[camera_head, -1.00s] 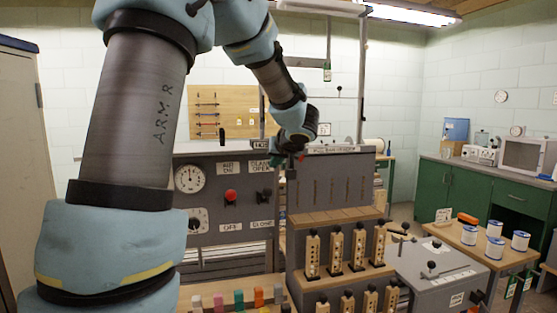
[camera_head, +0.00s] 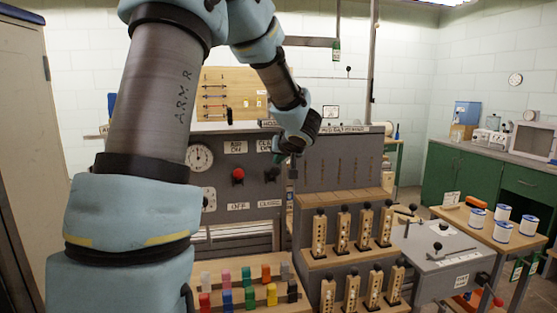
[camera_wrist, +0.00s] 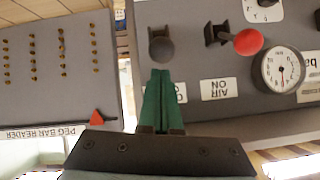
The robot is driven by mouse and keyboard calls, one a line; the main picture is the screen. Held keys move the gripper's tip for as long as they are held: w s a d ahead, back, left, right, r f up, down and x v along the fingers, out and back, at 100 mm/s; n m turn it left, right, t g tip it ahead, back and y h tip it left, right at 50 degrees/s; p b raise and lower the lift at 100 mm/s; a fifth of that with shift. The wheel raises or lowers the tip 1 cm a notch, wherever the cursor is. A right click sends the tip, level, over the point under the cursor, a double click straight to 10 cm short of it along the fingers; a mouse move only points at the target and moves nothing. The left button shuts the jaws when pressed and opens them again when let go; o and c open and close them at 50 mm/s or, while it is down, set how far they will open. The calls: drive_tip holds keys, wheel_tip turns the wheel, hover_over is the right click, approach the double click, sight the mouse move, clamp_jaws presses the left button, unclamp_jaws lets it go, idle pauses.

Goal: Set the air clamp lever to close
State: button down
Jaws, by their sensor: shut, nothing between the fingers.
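The air clamp lever, a black-knobbed lever (camera_head: 271,174), is on the grey control panel (camera_head: 215,183), right of the red-knobbed air lever (camera_head: 238,175). The clamp's upper label (camera_head: 264,146) is partly hidden by my gripper; the "CLOSED" label (camera_head: 269,204) is below the lever. My gripper (camera_head: 283,157) is up and slightly right of the lever. In the upside-down wrist view, the shut, empty green fingers (camera_wrist: 159,74) cover much of the upper clamp label (camera_wrist: 181,92). The clamp knob (camera_wrist: 161,47) shows just beyond the fingertips; I cannot tell whether they touch.
A pressure gauge (camera_head: 199,157) is on the panel's left. A peg bar reader board (camera_wrist: 60,60) with a red pointer (camera_wrist: 97,117) is beside the clamp controls. Wooden peg blocks (camera_head: 343,228) stand on steps below, and coloured blocks (camera_head: 249,297) stand at the front.

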drive_tip(key=shift+s+f+t+b, duration=0.25)
drive_tip(key=shift+f+t+b, duration=0.1)
drive_tip(key=shift+b, duration=0.6)
drive_tip(key=shift+s+f+b, duration=0.15)
drive_tip(key=shift+f+b, duration=0.15)
drive_tip(key=shift+b, duration=0.5)
wheel_tip(320, 180, down, 12)
drive_tip(key=s+t+y+b, duration=0.2)
drive_tip(key=t+b, duration=0.9)
drive_tip(key=b, duration=2.5)
drive_tip(key=shift+d+n, duration=0.2)
drive_tip(key=shift+n, duration=0.1)
drive_tip(key=shift+t+b, duration=0.25)
drive_tip(key=shift+b, duration=0.2)
drive_tip(key=shift+r, duration=0.15)
